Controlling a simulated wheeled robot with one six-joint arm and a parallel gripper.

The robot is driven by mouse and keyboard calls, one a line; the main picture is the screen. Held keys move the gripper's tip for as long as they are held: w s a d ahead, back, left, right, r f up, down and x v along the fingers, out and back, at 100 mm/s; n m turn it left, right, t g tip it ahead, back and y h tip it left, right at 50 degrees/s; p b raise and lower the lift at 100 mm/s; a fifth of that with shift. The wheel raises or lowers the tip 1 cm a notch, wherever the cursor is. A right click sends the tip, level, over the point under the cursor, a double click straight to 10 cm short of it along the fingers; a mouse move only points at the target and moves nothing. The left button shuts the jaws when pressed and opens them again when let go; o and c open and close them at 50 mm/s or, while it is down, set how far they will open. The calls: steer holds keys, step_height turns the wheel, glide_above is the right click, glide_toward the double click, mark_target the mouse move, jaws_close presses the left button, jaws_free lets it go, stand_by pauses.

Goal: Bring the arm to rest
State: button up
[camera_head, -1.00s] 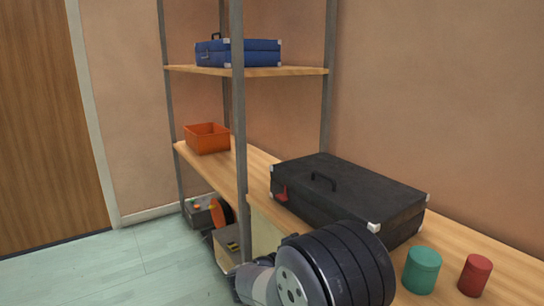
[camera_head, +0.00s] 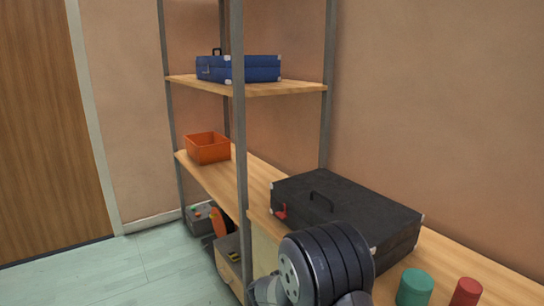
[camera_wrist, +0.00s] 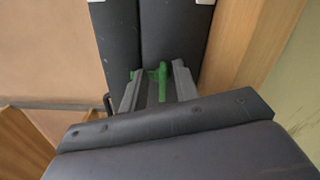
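My gripper (camera_wrist: 157,82) shows in the wrist view, with its two grey fingers apart. A small green piece (camera_wrist: 161,75) shows between the fingertips, against the seam of the black case (camera_wrist: 176,32). I cannot tell whether the fingers touch it. My gripper is hidden there.
A green cylinder (camera_head: 414,288) and a red cylinder (camera_head: 466,292) stand right of my arm. A metal shelf post (camera_head: 239,150) rises at left. An orange bin (camera_head: 208,148) and a blue case (camera_head: 240,68) sit on the shelves. The floor (camera_head: 130,270) at left is clear.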

steer(key=shift+r+n+p, duration=0.2)
steer(key=shift+n+p, duration=0.7)
steer(key=shift+p, duration=0.75)
steer(key=shift+r+n+p, duration=0.2)
steer(key=shift+n+p, duration=0.7)
steer(key=shift+p, duration=0.75)
steer(key=shift+w+f+n+p, duration=0.1)
steer(key=shift+n+p, duration=0.4)
steer(key=shift+p, duration=0.35)
